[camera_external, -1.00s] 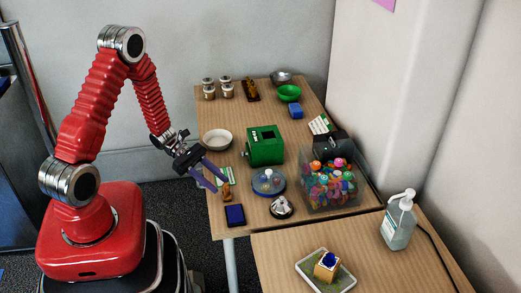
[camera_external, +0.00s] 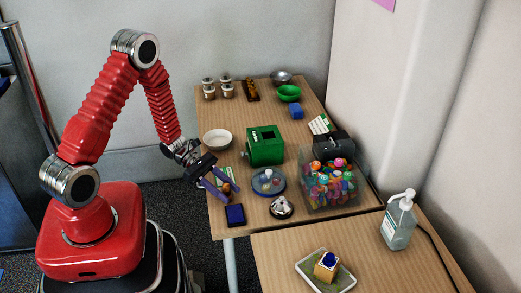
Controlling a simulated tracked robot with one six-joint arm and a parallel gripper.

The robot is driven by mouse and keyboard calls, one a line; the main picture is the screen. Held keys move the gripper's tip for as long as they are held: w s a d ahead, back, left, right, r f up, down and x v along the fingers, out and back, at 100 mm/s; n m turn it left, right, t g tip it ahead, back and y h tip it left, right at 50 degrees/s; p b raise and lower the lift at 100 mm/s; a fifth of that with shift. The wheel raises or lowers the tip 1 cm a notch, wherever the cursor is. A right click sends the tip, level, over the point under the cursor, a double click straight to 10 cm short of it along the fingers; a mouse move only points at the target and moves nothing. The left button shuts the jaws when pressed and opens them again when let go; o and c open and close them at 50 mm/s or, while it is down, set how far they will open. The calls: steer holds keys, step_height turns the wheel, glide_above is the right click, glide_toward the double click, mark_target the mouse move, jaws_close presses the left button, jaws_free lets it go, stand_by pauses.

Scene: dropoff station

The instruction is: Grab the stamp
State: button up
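The stamp (camera_external: 227,187), a small orange-brown piece, stands near the left edge of the back table, just behind a dark blue ink pad (camera_external: 235,214). My gripper (camera_external: 232,195) is low over the table edge with its two purple fingers spread apart. The fingers reach to either side of the stamp in this view and partly hide it. I cannot tell whether they touch it.
A white bowl (camera_external: 217,140) is behind my gripper. A green box (camera_external: 265,147), a round blue dish (camera_external: 268,182), a silver bell (camera_external: 281,208) and a clear bin of colourful items (camera_external: 331,187) stand to the right. A sanitizer bottle (camera_external: 398,222) is on the front table.

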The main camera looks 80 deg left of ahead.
steer(key=shift+c, duration=0.7)
jaws_close()
